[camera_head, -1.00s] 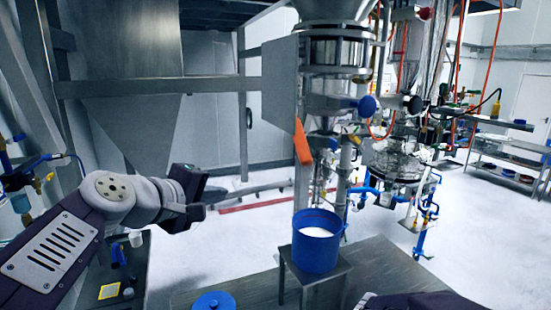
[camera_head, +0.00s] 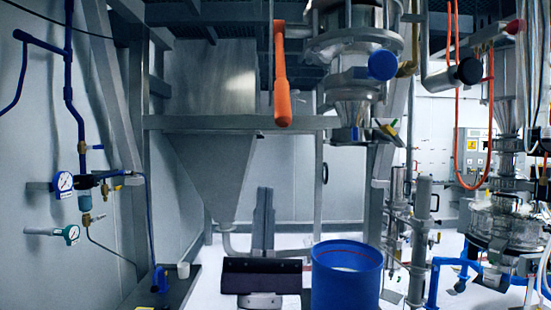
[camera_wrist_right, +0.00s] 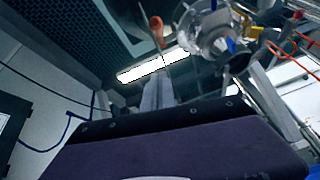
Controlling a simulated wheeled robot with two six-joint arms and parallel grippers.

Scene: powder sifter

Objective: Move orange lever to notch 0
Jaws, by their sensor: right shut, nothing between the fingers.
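The orange lever (camera_head: 282,75) hangs down from the steel sifter housing (camera_head: 355,45) in the upper middle of the head view, its rounded end lowest. In the right wrist view the orange lever (camera_wrist_right: 157,30) shows at the top, ahead of the fingers. My right gripper (camera_head: 264,192) points upward below the lever, shut and empty, with a visible gap to it in the picture. Its grey fingers also show in the right wrist view (camera_wrist_right: 157,82). I cannot read any notch marks. My left gripper is not in view.
A blue drum (camera_head: 346,280) stands to the right of my right gripper. A blue knob (camera_head: 382,65) and a black knob (camera_head: 468,71) stick out right of the lever. A steel hopper (camera_head: 210,170) and its frame stand behind. Gauges and blue pipes line the left wall.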

